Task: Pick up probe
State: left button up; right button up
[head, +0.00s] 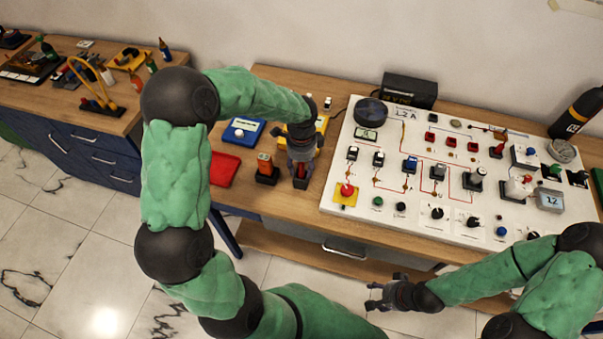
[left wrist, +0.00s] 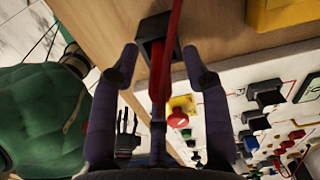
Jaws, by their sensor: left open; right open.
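A red probe (left wrist: 161,65) stands in a square black holder (left wrist: 152,27) on the wooden bench. In the left wrist view it runs between the two spread fingers of my left gripper (left wrist: 160,58), with a gap on each side. In the head view my left gripper (head: 301,150) points down over the probe (head: 300,172) and partly hides it. My right gripper (head: 385,294) is open and empty, in front of the bench's front edge. It also shows small in the left wrist view (left wrist: 127,124).
An orange-and-red item in a black holder (head: 266,168) stands just left of the probe. A red tray (head: 223,169), a blue device (head: 243,130) and a yellow device (head: 321,124) are close by. The white gauge panel (head: 332,192) fills the bench to the right.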

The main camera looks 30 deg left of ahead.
pick_arm(q)
grip_shut()
dwell(0.3)
